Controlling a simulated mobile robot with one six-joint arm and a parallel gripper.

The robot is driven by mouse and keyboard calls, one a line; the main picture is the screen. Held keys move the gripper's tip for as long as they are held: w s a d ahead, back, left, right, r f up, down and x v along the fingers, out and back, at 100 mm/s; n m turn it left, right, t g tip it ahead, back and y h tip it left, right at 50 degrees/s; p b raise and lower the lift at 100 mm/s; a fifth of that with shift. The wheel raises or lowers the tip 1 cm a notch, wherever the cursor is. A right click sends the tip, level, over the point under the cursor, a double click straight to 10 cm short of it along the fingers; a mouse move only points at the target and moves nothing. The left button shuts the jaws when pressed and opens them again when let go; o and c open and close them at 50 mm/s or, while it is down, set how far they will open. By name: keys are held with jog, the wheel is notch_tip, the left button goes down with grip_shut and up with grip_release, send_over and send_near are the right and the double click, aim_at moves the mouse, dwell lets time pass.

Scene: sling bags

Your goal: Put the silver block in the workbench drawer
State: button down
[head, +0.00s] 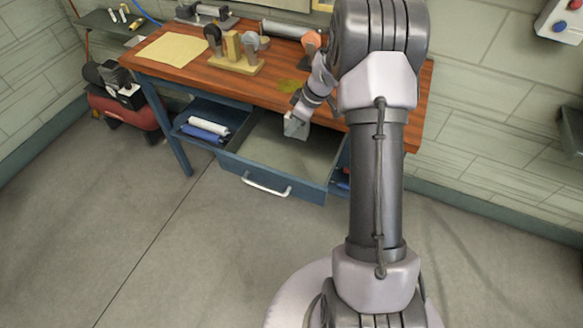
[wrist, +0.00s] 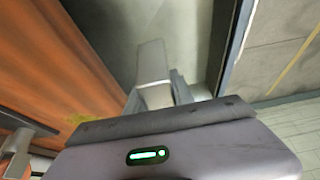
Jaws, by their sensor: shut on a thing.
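The workbench drawer (head: 252,169) is pulled out and open under the wooden top, and the grey floor inside it looks bare. My gripper (head: 297,118) reaches down over the drawer's back right part, near the front edge of the bench. It is shut on the silver block (wrist: 152,62), a pale grey block that sticks out past the fingertips (wrist: 156,92) in the wrist view. In the head view the block (head: 293,129) is small at the gripper's end. The drawer's side wall (wrist: 234,45) shows right of the block in the wrist view. The height above the drawer floor is unclear.
The workbench (head: 195,80) holds a yellow sheet (head: 170,50), a wooden stand (head: 236,64) with tools and a grey vise-like tool (head: 207,12). A shelf left of the drawer holds white and blue rolls (head: 205,129). A red compressor (head: 125,110) stands at the left.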

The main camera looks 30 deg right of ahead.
jog(key=f+b, duration=0.1)
jog(key=f, duration=0.2)
jog(key=f+b, duration=0.1)
jog(key=f, duration=0.2)
jog(key=f+b, duration=0.1)
jog(key=f, duration=0.3)
jog(key=shift+w+d+f+b, duration=0.1)
jog(key=shift+w+d+b, duration=0.2)
jog(key=shift+w, duration=0.05)
jog(key=shift+f, duration=0.15)
jog(key=c, duration=1.1)
grip_release()
